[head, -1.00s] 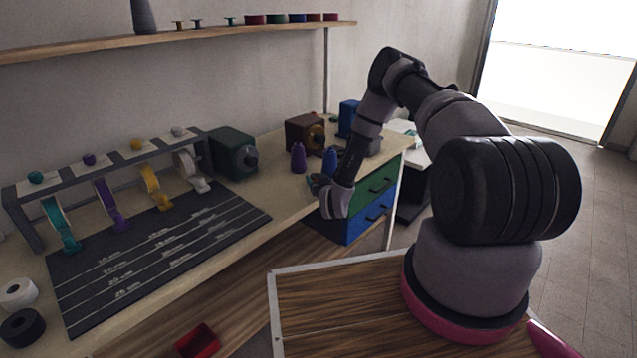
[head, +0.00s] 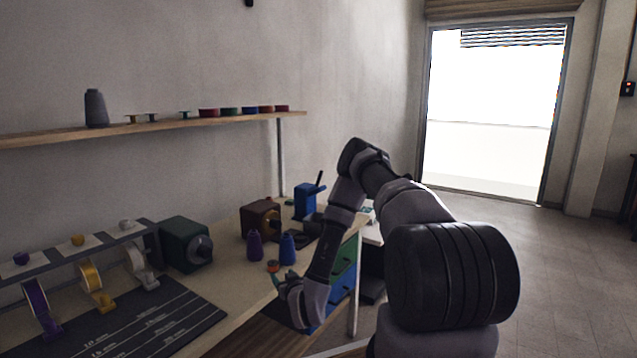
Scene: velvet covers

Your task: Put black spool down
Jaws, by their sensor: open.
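My gripper (head: 279,283) is open, low over the front edge of the workbench (head: 222,272), just in front of two thread cones. A small thing with a reddish top (head: 272,266) shows right at its fingertips; I cannot tell whether it touches them. I cannot make out a black spool for certain at the gripper. Two small dark spools (head: 131,118) stand on the wall shelf (head: 60,136), too small to tell their colour well. The purple cone (head: 254,246) and the blue cone (head: 287,249) stand upright behind the gripper.
A dark green machine (head: 185,244), a brown machine (head: 260,217) and a blue device (head: 305,203) line the back of the bench. A ribbon rack (head: 45,262) and a dark measuring mat (head: 165,318) fill the left. Coloured spools (head: 245,110) sit on the shelf.

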